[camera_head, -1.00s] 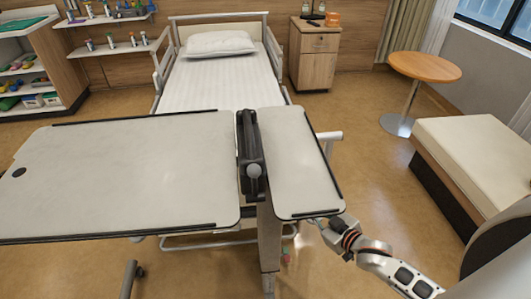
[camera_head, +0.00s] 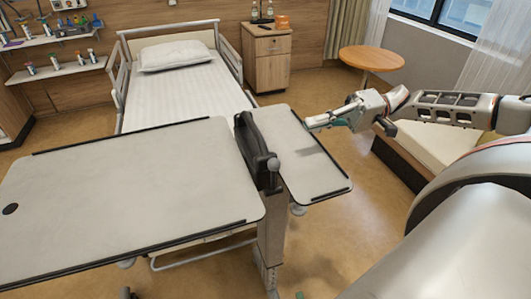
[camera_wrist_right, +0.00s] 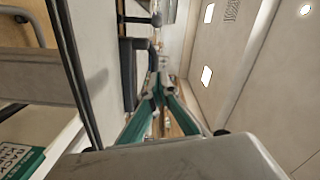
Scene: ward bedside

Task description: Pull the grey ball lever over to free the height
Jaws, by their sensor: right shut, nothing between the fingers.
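The grey ball lever (camera_head: 273,164) is a small round knob on the black bracket (camera_head: 255,145) between the two top panels of the overbed table. My right gripper (camera_head: 308,123) is shut and empty. It appears above the smaller right panel (camera_head: 305,165), to the right of the bracket and apart from the ball. In the right wrist view, its green-sided fingers (camera_wrist_right: 159,78) point away with the tips together. A dark part, likely the bracket, shows to their left there; the ball cannot be made out. My left gripper is not in view.
The larger table panel (camera_head: 120,190) spreads to the left, over the foot of the bed (camera_head: 185,90). A bedside cabinet (camera_head: 268,60), a round wooden table (camera_head: 371,58) and a cream bench (camera_head: 430,150) stand beyond. Space above the panels looks clear.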

